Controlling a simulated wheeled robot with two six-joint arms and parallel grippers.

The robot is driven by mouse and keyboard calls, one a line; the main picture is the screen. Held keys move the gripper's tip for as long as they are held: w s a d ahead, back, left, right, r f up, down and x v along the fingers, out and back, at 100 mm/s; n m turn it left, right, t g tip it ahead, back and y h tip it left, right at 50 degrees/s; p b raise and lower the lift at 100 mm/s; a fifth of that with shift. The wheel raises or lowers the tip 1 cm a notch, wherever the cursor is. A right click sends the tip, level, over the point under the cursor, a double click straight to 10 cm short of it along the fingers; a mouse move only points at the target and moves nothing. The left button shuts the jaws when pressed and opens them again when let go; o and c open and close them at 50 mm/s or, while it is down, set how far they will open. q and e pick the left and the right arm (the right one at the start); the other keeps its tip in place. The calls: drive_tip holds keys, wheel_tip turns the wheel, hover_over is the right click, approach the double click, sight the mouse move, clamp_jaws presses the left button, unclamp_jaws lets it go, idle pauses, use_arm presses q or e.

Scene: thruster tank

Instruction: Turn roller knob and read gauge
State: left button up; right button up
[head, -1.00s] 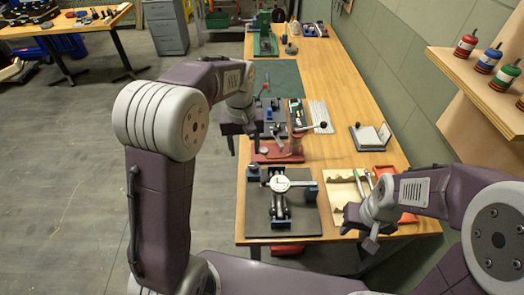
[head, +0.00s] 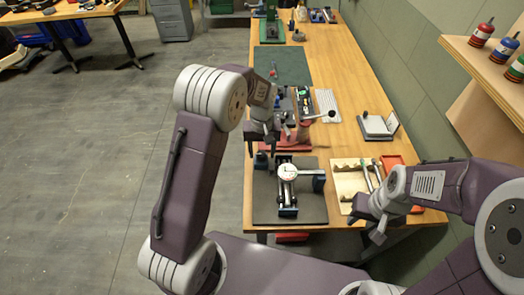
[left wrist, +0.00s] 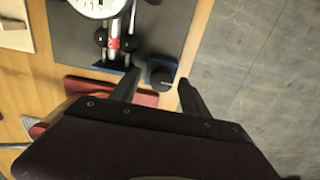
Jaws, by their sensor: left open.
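A white dial gauge (head: 289,171) sits over a roller fixture on a dark plate (head: 262,205). The gauge also shows at the top of the left wrist view (left wrist: 98,6); its reading is too small to tell. Rollers with a red mark (left wrist: 114,43) lie beneath it. A dark round knob on a blue block (left wrist: 162,76) sits near the plate's corner. My left gripper (head: 262,151) is open and points down over that corner. In the left wrist view, its fingers (left wrist: 159,88) stand either side of the knob, apparently not touching. My right gripper (head: 366,229) hangs near the bench's front right.
A red-based fixture with a black-tipped lever (head: 331,114) stands just behind the plate. A wooden tray (head: 347,184) with tools and a red tray (head: 393,162) lie to the right. A shelf with coloured plugs (head: 490,65) juts out at upper right. The floor left of the bench is clear.

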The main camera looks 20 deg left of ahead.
use_arm(q)
drive_tip(key=shift+a, duration=0.15)
drive_tip(key=shift+c, duration=1.2)
clamp_jaws()
